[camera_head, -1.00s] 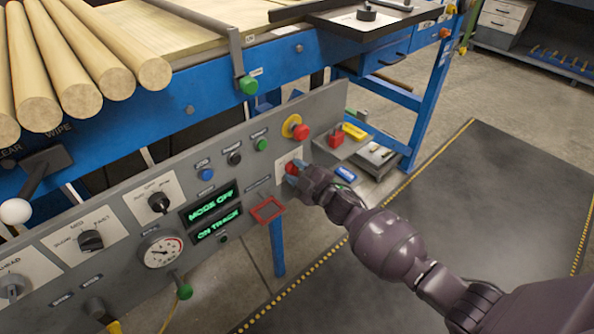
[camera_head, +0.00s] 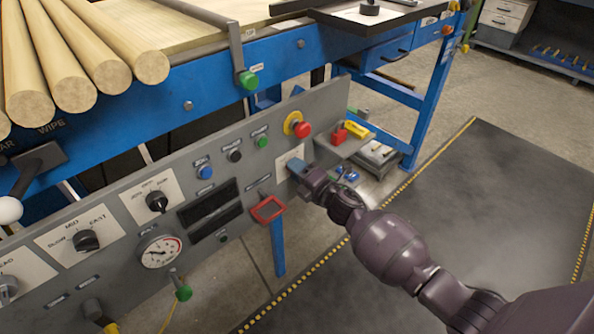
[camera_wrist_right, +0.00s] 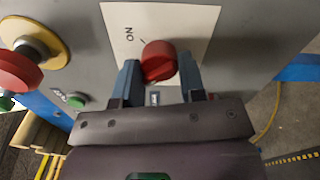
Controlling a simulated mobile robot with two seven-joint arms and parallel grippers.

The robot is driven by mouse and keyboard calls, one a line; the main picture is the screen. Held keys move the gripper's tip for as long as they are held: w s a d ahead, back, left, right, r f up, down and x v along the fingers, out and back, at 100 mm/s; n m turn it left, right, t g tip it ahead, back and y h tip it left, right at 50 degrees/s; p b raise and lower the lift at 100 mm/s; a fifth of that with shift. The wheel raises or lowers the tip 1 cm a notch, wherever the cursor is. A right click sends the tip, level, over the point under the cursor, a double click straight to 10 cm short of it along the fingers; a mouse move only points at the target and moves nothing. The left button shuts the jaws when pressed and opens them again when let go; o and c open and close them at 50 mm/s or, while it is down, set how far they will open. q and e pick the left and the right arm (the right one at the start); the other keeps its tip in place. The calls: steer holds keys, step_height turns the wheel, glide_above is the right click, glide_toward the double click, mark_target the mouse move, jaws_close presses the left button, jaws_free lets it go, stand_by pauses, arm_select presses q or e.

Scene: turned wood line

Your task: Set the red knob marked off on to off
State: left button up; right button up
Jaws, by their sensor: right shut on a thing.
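The red knob (camera_wrist_right: 158,60) sits on a white plate (camera_wrist_right: 205,18) on the grey control panel (camera_head: 110,182). In the right wrist view, the word ON shows at the plate's upper left; a small label below the knob is partly hidden by my gripper. My right gripper (camera_head: 295,167) is at the plate, its blue fingers shut on the knob from both sides. In the head view its fingers hide the knob. Two display windows (camera_head: 209,203) on the panel are dark. My left gripper is not in view.
A red emergency button (camera_head: 303,130) on a yellow ring is just above the plate. A red square frame (camera_head: 268,209) sticks out below it. A gauge (camera_head: 160,252) and black selector knobs (camera_head: 157,201) are to the left. Wooden rods (camera_head: 95,60) lie above on the blue bench.

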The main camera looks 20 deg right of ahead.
steer(key=shift+f+n, duration=0.1)
steer(key=shift+n, duration=0.4)
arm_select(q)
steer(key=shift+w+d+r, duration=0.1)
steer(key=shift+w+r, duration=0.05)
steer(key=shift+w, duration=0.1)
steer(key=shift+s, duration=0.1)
arm_select(e)
steer(key=shift+n, duration=0.3)
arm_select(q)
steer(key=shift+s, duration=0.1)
arm_select(e)
steer(key=o, duration=0.9)
arm_select(q)
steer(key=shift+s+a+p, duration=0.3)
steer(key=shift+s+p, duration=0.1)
steer(key=shift+p, duration=0.45)
arm_select(e)
steer(key=shift+v, duration=5.45)
